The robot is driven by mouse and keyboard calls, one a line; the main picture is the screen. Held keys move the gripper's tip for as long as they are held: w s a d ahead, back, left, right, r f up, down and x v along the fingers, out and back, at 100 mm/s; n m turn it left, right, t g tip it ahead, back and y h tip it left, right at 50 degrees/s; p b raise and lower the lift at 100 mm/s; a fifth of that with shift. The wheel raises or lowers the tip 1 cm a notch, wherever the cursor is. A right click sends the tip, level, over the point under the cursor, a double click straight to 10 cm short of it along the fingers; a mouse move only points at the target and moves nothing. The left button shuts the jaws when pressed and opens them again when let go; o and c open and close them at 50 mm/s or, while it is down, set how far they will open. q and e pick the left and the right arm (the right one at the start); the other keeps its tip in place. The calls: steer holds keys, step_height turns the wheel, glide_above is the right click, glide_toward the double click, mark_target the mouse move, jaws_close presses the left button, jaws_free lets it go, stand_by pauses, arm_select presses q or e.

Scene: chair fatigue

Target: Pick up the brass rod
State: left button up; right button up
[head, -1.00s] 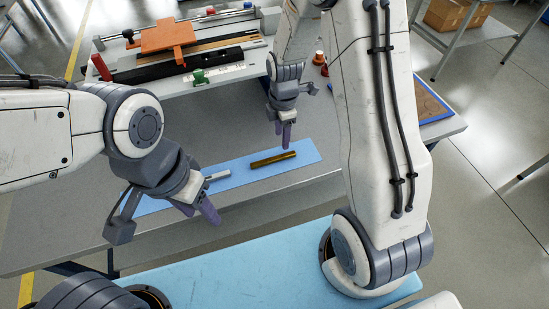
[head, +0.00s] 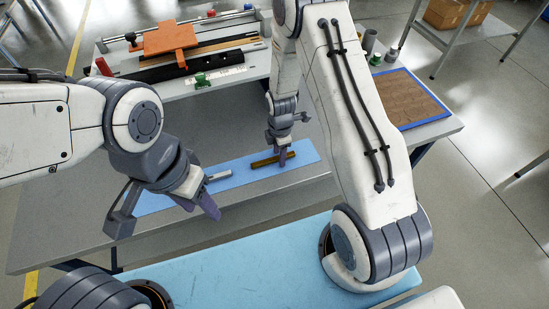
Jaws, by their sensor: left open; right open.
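The brass rod (head: 266,161) lies on a light blue mat (head: 238,175) on the grey table. My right gripper (head: 283,158) is open and low over the rod's right part, with its purple fingers in front of that end. I cannot tell whether the fingers touch the rod. A silver rod (head: 218,176) lies on the mat to the left of the brass one. My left gripper (head: 210,208) is open and empty near the mat's front edge, close to the silver rod. Its fingers are seen partly from the side.
A fixture with an orange block (head: 167,40) and black rails stands at the back left. A green knob (head: 201,81) sits in front of it. A blue-edged brown board (head: 412,97) lies at the right. The table's right front is clear.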

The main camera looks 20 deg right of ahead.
jaws_close()
stand_by(1.4)
